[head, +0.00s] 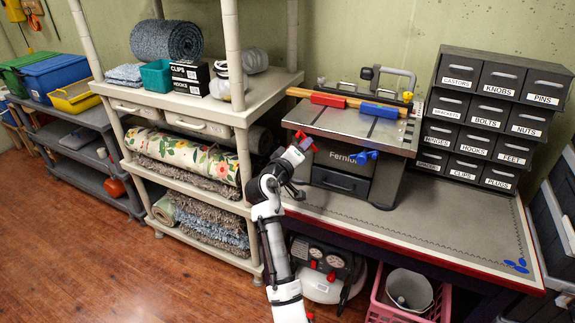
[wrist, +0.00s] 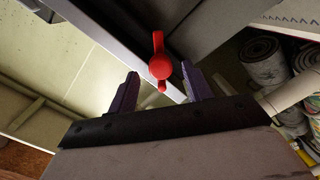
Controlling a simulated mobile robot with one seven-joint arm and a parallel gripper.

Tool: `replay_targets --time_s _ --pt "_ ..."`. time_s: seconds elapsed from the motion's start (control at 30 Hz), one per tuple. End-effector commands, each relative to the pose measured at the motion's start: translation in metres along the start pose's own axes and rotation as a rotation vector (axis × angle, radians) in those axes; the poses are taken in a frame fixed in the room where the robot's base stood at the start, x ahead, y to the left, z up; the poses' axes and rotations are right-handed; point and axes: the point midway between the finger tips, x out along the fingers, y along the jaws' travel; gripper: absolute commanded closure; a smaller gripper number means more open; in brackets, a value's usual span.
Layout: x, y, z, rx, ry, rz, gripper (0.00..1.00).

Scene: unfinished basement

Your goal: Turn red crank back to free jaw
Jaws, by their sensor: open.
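The red crank (head: 307,143) is on the left front of the grey bench-top machine (head: 350,146). In the wrist view the red crank (wrist: 160,62) shows a round hub with a long arm and a short knob end. My gripper (head: 294,158) is beside the crank in the head view. In the wrist view its two dark fingers (wrist: 160,72) are spread, one to each side of the crank, with gaps showing; I cannot tell the depth between them. A red block (head: 328,100) and a blue block (head: 379,110) sit along the machine's top, by a wooden strip (head: 345,98).
A blue crank (head: 364,156) is on the machine's front, right of the red one. A drawer cabinet (head: 492,118) stands right on the workbench (head: 440,217). A shelf rack (head: 255,104) with rolled rugs stands close left of my arm. Open wooden floor (head: 90,240) lies at left.

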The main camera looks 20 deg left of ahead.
Motion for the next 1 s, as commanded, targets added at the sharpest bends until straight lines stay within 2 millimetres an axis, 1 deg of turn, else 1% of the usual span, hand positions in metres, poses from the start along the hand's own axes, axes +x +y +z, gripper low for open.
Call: replay_targets --time_s 0.03,0.1,0.3,0.4,0.5,0.63,0.9,0.93,1.0 --pt "-0.012 -0.004 0.001 0.002 0.003 -0.002 0.5" --pt "-0.028 -0.005 0.001 0.002 0.004 -0.002 0.5" --pt "-0.074 -0.004 0.001 0.001 0.003 -0.002 0.5" --pt "-0.092 -0.003 0.001 0.001 0.002 -0.003 0.5" --pt "-0.104 -0.003 0.001 0.0 0.002 -0.002 0.5" --pt "-0.113 -0.002 0.001 0.0 0.0 -0.002 0.5" --pt "-0.115 -0.001 0.0 -0.001 -0.001 -0.002 0.5" --pt "-0.115 -0.001 0.0 -0.001 -0.001 -0.002 0.51" --pt "-0.115 -0.001 0.0 0.009 0.0 -0.003 0.6"
